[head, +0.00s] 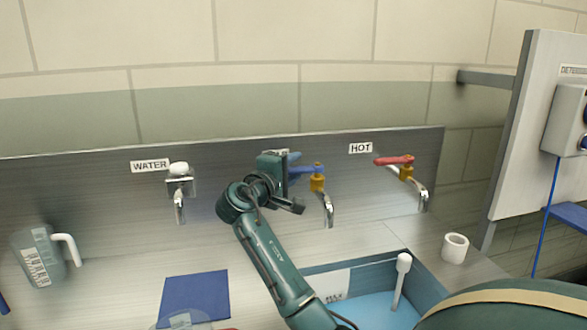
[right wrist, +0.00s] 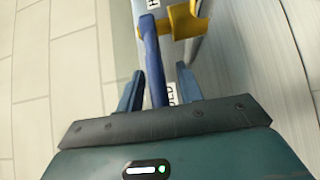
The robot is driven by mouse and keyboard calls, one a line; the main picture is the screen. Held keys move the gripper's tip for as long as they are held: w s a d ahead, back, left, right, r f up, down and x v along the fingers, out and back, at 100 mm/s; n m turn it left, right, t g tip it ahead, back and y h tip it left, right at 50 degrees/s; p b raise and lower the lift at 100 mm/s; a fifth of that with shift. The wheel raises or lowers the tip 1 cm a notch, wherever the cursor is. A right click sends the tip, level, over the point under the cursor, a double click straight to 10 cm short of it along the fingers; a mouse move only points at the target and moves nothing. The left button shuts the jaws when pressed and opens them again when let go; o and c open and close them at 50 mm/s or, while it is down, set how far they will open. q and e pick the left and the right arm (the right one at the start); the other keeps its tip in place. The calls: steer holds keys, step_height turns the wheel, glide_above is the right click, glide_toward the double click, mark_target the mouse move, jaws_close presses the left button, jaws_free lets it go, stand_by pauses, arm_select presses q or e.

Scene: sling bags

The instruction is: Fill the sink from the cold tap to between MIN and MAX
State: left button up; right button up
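The cold tap has a blue lever (head: 306,169) on a brass-coloured body (head: 317,183) and a chrome spout (head: 328,209). My right gripper (head: 288,172) is at the lever. In the right wrist view the blue lever (right wrist: 151,58) lies between my two open fingers (right wrist: 158,90), with gaps seen on both sides. The sink (head: 420,282) is at the bottom, with a light blue interior; my arm hides part of it. A white marked label (head: 336,285) is on its wall, too small to read. I cannot make out a water level. My left gripper is not in view.
The hot tap with a red lever (head: 393,160) is to the right, and a WATER tap (head: 179,200) to the left. A white-handled rod (head: 401,275) stands in the sink. A white cup (head: 454,248), a jug (head: 38,256) and a blue mat (head: 195,297) are on the counter.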

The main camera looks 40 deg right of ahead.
steer(key=shift+c, duration=0.6)
jaws_close()
